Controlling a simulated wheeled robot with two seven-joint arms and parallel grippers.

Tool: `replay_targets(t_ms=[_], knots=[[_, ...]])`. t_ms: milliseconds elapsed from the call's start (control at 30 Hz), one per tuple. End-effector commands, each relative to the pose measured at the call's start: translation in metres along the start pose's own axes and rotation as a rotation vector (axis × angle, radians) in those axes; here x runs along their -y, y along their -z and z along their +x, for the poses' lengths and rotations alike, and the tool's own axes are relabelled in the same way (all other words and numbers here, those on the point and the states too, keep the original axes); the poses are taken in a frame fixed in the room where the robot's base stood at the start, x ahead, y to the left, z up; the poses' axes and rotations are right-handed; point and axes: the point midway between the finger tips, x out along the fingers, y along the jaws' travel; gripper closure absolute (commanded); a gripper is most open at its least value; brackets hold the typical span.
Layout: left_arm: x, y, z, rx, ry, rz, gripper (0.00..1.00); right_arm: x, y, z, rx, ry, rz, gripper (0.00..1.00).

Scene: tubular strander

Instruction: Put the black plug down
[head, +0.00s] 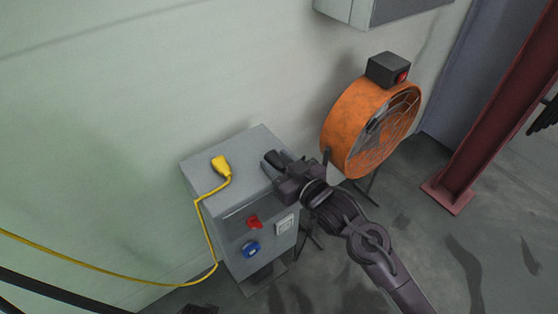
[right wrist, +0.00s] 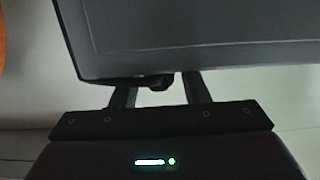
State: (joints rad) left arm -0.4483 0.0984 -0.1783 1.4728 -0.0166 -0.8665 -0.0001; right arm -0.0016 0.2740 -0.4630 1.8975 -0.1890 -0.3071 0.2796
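My right gripper (head: 274,159) is at the right part of the grey box's top (head: 258,143) in the head view. In the right wrist view its two fingers (right wrist: 160,92) stand apart, with a gap between them. A small dark piece (right wrist: 160,81) shows between the fingertips, apart from both; it may be the black plug, mostly hidden by the grey shape in front. In the head view I cannot tell the black plug from the dark gripper. My left gripper is not in view.
A yellow plug (head: 221,167) lies on the box top, its yellow cable (head: 130,279) running left. The box front has a red switch (head: 254,222), a blue socket (head: 251,249) and a pale socket (head: 285,226). An orange fan (head: 350,130) stands close on the right.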

Motion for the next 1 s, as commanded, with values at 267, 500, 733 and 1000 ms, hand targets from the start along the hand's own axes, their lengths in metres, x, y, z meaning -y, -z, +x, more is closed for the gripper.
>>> replay_targets(t_ms=[267, 500, 733, 1000], knots=[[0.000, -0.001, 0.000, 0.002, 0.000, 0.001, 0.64, 0.000, 0.000, 0.000, 0.000, 0.000, 0.000, 0.49], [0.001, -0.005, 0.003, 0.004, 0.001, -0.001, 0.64, -0.001, 0.007, -0.010, 0.003, -0.001, 0.000, 0.49], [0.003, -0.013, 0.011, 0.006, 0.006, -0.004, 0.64, 0.000, 0.006, -0.060, 0.004, 0.000, -0.001, 0.49], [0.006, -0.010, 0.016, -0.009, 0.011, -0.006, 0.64, 0.000, 0.006, -0.108, 0.004, -0.001, 0.001, 0.49]])
